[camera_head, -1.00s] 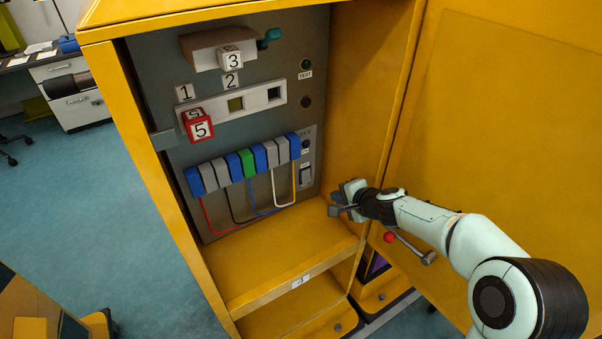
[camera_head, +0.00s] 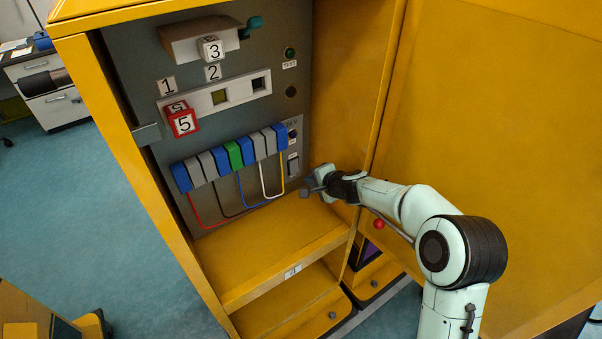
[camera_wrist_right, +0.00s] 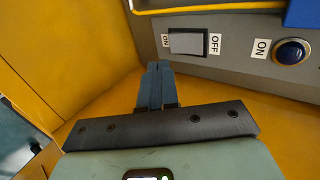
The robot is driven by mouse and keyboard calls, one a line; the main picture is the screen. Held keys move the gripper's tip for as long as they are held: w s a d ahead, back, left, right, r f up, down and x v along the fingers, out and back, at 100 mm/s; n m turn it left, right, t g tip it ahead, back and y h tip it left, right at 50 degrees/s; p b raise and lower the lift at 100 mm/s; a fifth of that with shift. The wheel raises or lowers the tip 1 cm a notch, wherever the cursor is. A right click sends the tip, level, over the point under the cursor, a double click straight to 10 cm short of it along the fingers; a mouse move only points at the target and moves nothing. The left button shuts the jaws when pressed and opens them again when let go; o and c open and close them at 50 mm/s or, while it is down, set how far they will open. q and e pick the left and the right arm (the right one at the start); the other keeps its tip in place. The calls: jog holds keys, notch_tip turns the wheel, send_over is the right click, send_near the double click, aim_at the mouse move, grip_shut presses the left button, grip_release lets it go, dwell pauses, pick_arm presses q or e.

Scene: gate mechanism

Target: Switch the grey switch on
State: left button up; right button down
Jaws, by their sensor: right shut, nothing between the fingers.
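The grey switch (camera_head: 293,164) is a rocker on the lower right of the cabinet's grey panel. In the right wrist view the grey switch (camera_wrist_right: 187,41) has an ON label on its left and an OFF label on its right. I cannot tell which side is pressed in. My right gripper (camera_head: 307,190) is inside the cabinet, just below and right of the switch. In the wrist view the right gripper (camera_wrist_right: 156,76) is shut and empty, its fingertips below the switch and apparently apart from it. My left gripper is not in view.
A round blue button (camera_wrist_right: 291,51) with an ON label sits beside the switch. A row of blue, grey and green blocks (camera_head: 233,155) with coloured wires is to the left. The yellow cabinet side wall (camera_head: 340,90) is close on the right. The cabinet floor (camera_head: 250,255) is bare.

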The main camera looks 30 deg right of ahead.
aim_at(295, 167)
jog(key=w+p, duration=0.1)
jog(key=w, duration=0.1)
jog(key=w+f+p, duration=0.1)
jog(key=w, duration=0.1)
jog(key=w+p, duration=0.1)
jog(key=shift+w+a+f, duration=0.25)
jog(key=shift+w+f, duration=0.15)
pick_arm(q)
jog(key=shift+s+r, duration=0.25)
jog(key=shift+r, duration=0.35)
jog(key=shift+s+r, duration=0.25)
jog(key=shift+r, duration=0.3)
